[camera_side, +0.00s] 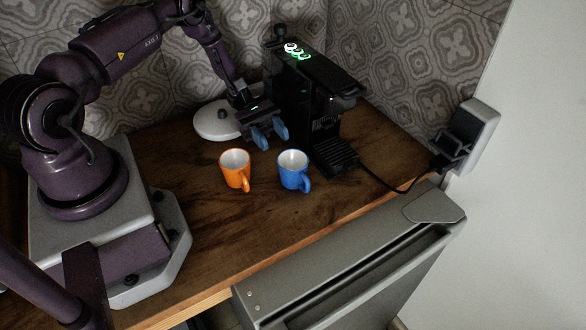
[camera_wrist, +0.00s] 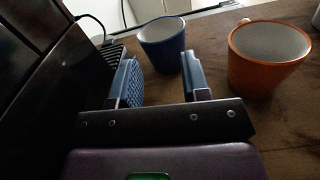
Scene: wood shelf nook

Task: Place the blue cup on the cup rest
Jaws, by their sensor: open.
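The blue cup (camera_side: 293,172) stands upright on the wooden counter in the side view, with its handle toward the front right. It also shows ahead of the fingers in the wrist view (camera_wrist: 165,48). My gripper (camera_side: 270,136) is open and empty, just behind the blue cup and apart from it. Its two blue fingers show in the wrist view (camera_wrist: 160,80) with the cup beyond the gap between them. The cup rest appears to be the black ridged tray (camera_side: 335,155) at the foot of the coffee machine, right of the blue cup. Nothing is on it.
An orange cup (camera_side: 235,170) stands upright left of the blue cup. The black coffee machine (camera_side: 305,95) rises close to the right of my gripper. A black cable (camera_side: 390,187) runs to a wall socket (camera_side: 468,130). The counter (camera_side: 255,225) is clear in front of the cups.

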